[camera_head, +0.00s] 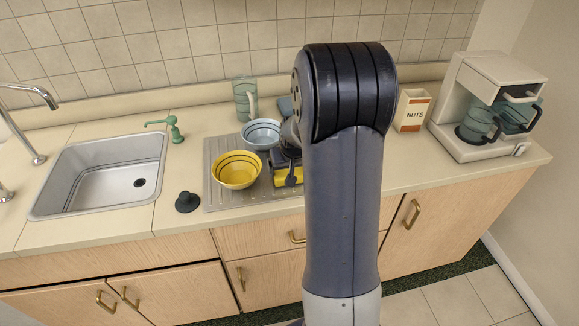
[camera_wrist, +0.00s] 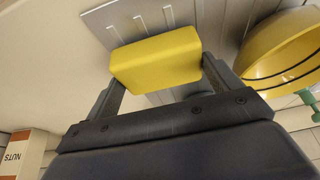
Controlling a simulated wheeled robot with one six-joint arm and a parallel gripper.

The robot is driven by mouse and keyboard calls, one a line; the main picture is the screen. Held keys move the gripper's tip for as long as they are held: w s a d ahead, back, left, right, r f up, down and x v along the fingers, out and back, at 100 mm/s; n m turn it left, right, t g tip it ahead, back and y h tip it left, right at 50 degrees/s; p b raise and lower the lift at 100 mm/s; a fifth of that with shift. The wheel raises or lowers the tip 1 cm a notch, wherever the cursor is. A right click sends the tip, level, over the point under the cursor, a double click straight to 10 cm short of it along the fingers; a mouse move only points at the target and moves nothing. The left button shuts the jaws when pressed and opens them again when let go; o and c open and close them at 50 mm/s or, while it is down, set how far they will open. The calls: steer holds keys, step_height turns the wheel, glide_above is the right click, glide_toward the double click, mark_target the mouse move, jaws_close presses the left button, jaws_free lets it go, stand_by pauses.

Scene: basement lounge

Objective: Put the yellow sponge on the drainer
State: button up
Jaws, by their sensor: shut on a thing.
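The yellow sponge (camera_wrist: 155,62) is between the two fingers of my gripper (camera_wrist: 163,78) in the wrist view, and the gripper is shut on it. In the head view the sponge (camera_head: 289,178) shows below my gripper (camera_head: 288,168), over the right part of the grey metal drainer (camera_head: 222,200). The drainer also shows behind the sponge in the wrist view (camera_wrist: 121,20). I cannot tell whether the sponge touches the drainer. My arm hides the drainer's right end in the head view.
A yellow bowl (camera_head: 236,171) and a light blue bowl (camera_head: 262,132) stand on the drainer, left of the sponge. A black stopper (camera_head: 187,202) and sink (camera_head: 105,178) are left; a nuts box (camera_head: 411,110) and coffee maker (camera_head: 490,105) are right.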

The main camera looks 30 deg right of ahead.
steer(key=shift+f, duration=0.2)
steer(key=o, duration=0.7)
steer(key=shift+s+r, duration=0.1)
steer(key=shift+r, duration=0.45)
steer(key=b+v, duration=0.1)
steer(key=v, duration=1)
steer(key=shift+s+r, duration=0.1)
steer(key=shift+s, duration=0.1)
